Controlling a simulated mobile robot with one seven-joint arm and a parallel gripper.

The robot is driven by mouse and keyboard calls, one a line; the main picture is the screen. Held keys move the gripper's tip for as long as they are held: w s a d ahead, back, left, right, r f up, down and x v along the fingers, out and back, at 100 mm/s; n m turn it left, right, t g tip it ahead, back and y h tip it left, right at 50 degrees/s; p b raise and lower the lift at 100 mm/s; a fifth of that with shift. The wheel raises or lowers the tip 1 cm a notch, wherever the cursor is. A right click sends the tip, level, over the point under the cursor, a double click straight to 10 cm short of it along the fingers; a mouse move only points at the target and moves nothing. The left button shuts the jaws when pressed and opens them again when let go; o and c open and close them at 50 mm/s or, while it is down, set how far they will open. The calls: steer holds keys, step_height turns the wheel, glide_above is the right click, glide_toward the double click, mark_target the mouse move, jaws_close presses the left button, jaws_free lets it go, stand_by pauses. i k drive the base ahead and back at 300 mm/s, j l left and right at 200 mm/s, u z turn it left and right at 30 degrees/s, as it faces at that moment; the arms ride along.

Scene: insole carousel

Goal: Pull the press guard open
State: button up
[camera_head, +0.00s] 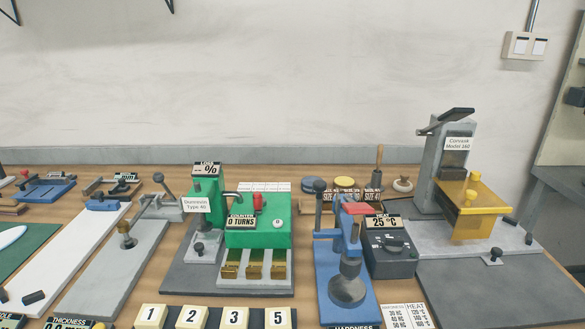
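A grey press-like machine (433,160) labelled "Model 360" stands at the right of the bench. An amber-yellow guard (481,225) sits at its front, with a flat top and a panel hanging down. My gripper is not in view.
A dark grey mat (500,290) in front of the machine is clear. Left of it stand a heat box (391,252) reading 25 °C and a blue lever press (328,265). A green counter machine (258,238) is further left. Numbered tiles (191,317) line the front.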

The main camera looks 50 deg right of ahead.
mark_target(478, 222)
steer(key=z, duration=1.55)
steer(key=k+z, duration=0.25)
steer(key=z, duration=0.15)
steer(key=k+z, duration=0.25)
steer(key=z, duration=0.2)
steer(key=i+j, duration=0.2)
steer(key=i, duration=0.3)
